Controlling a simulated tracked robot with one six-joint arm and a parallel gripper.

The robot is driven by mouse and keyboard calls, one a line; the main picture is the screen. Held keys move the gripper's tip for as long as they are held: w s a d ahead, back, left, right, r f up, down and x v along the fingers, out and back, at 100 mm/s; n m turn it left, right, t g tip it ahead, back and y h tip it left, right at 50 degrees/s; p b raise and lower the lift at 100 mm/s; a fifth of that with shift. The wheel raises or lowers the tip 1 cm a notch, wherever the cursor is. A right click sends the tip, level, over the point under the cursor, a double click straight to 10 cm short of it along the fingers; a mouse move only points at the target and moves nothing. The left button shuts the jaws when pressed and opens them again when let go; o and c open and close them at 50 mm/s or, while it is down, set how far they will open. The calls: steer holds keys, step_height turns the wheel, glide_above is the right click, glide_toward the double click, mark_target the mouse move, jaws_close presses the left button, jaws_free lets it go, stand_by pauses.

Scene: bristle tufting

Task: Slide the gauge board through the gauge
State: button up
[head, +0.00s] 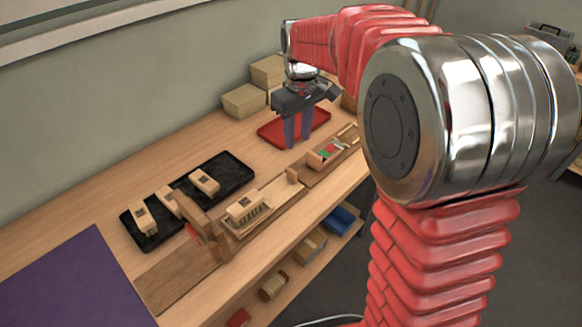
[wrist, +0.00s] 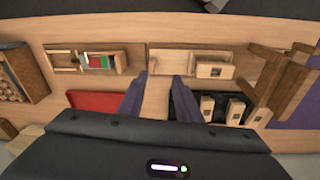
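A pale wooden block with a row of tufts (head: 246,208), probably the gauge board, lies on a long wooden base beside the gauge. It also shows in the wrist view (wrist: 213,70). The gauge (head: 203,226) appears to be the upright wooden frame at the left end of that base; in the wrist view it is at the right (wrist: 272,76). My gripper (head: 297,144) is open and empty, pointing down near the red tray, to the right of the block in the head view. In the wrist view its two fingers (wrist: 160,78) stand apart.
A black tray (head: 236,168) holds several wooden blocks behind the gauge. A red tray (head: 318,112) and cardboard boxes (head: 243,100) are at the back. A wooden holder with coloured pieces (head: 330,151) is at the right. A purple mat (head: 72,280) covers the left end.

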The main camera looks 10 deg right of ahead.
steer(key=n+g, duration=0.1)
steer(key=n, duration=0.1)
glide_above(292, 170)
step_height(292, 170, down, 7)
steer(key=shift+a+f, duration=0.1)
steer(key=shift+f, duration=0.1)
step_height(292, 170, down, 14)
steer(key=shift+r, duration=0.1)
stand_by(0.6)
steer(key=shift+c, duration=0.4)
jaws_close()
